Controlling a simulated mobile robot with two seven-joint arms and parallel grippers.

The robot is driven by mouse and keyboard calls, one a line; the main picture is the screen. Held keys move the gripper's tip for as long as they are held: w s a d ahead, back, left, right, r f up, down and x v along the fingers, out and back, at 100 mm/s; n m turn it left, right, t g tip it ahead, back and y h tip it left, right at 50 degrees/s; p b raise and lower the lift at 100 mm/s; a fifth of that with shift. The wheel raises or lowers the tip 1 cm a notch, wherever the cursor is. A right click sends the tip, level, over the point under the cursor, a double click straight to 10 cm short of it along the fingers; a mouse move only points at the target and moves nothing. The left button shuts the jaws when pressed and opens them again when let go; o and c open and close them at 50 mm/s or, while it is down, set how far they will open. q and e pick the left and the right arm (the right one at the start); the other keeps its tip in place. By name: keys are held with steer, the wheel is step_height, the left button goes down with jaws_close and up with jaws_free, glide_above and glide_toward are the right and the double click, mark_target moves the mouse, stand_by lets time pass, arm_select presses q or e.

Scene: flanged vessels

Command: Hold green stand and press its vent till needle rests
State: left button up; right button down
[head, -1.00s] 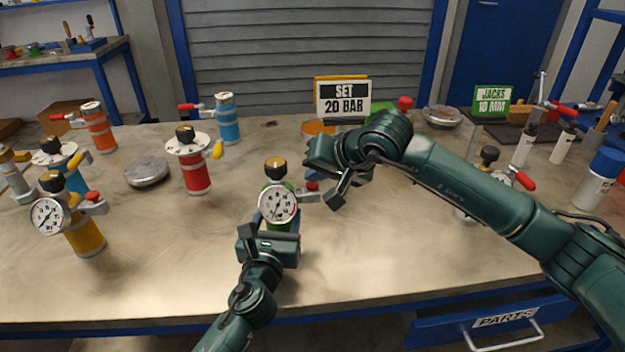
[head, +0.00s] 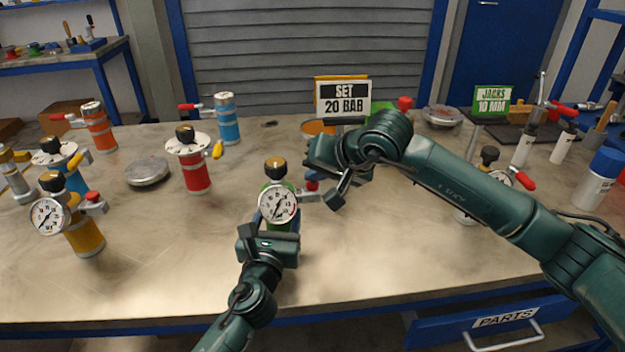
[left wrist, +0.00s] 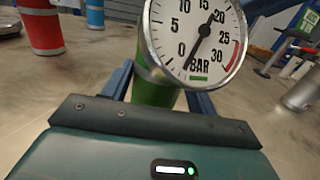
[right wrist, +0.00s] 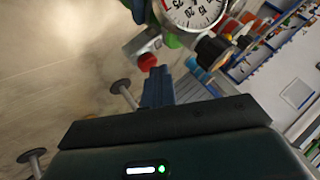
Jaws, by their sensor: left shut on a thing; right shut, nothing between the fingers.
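The green stand (head: 284,226) stands upright on the bench with a black-and-brass top knob and a round white gauge (head: 278,203). My left gripper (head: 268,234) is shut on its green body, which shows between the fingers in the left wrist view (left wrist: 153,92). In that view the gauge needle's long end points down, just beyond 0. The red vent button (head: 312,186) is on the stand's right side. My right gripper (head: 315,175) is shut and empty, its fingertips at the button; the button also shows in the right wrist view (right wrist: 147,62). Whether they touch is unclear.
A red stand (head: 196,175) and a yellow stand (head: 84,235) are to the left. A "SET 20 BAR" sign (head: 343,97) stands behind. A grey disc (head: 147,172) lies at left. The front of the bench is clear. My right arm spans the right side.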

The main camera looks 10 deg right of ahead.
mark_target(316, 186)
stand_by(0.8)
steer(key=shift+r, duration=0.9)
steer(key=shift+r, duration=2.55)
arm_select(q)
steer(key=o, duration=1.5)
steer(key=shift+s, duration=0.1)
